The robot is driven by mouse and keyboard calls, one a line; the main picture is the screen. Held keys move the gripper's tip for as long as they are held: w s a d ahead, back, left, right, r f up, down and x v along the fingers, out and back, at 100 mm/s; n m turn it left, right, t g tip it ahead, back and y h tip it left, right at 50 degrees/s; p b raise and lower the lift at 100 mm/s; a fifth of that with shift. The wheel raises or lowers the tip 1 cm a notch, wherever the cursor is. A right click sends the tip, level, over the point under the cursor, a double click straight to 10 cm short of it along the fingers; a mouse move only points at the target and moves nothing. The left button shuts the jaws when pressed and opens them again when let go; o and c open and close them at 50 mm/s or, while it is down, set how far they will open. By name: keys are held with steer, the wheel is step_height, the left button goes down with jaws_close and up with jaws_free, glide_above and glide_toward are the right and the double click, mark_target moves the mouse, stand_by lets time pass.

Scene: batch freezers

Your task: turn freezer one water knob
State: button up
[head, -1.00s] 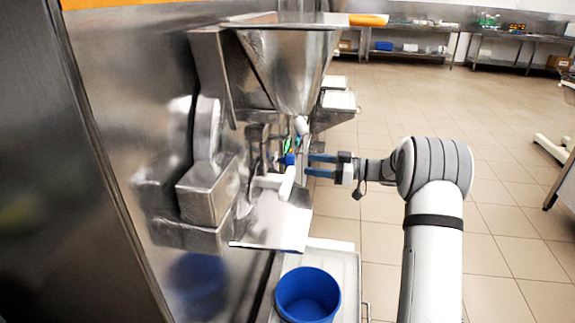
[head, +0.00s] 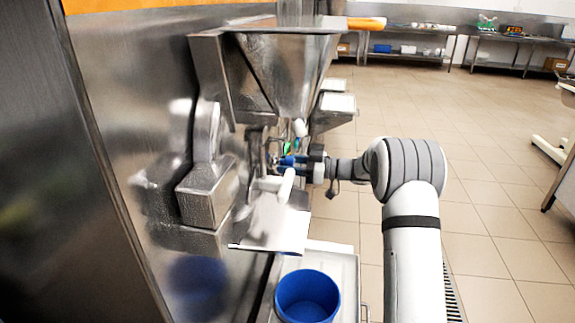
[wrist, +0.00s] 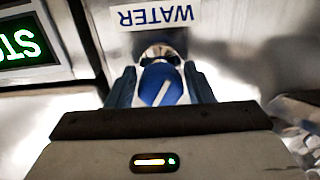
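The water knob (wrist: 162,84) is blue with a white line. In the wrist view it sits under an upside-down WATER label (wrist: 152,16), on the steel front of the freezer (head: 285,65). My gripper (wrist: 162,92) has its two blue fingers on either side of the knob, one left and one right. The fingers are apart, and I cannot tell whether they touch the knob. In the head view my gripper (head: 290,162) reaches in from the right below the hopper, and the knob is hard to make out there.
A white handle (head: 286,185) stands out just below my gripper. A steel tray (head: 275,228) lies under it. A blue bucket (head: 307,297) stands lower down. In the wrist view a green lit display (wrist: 22,42) is at left. Open tiled floor (head: 490,185) lies right.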

steer(key=c, duration=0.6)
steer(key=shift+a, duration=0.2)
steer(key=shift+c, duration=0.5)
steer(key=shift+d, duration=0.15)
steer(key=shift+f+m+b, duration=0.15)
steer(key=shift+m+b, duration=0.45)
steer(key=shift+m, duration=0.1)
steer(key=m+b, duration=0.2)
steer(key=m, duration=0.5)
steer(key=shift+r+m, duration=0.2)
steer(key=shift+m, duration=1.8)
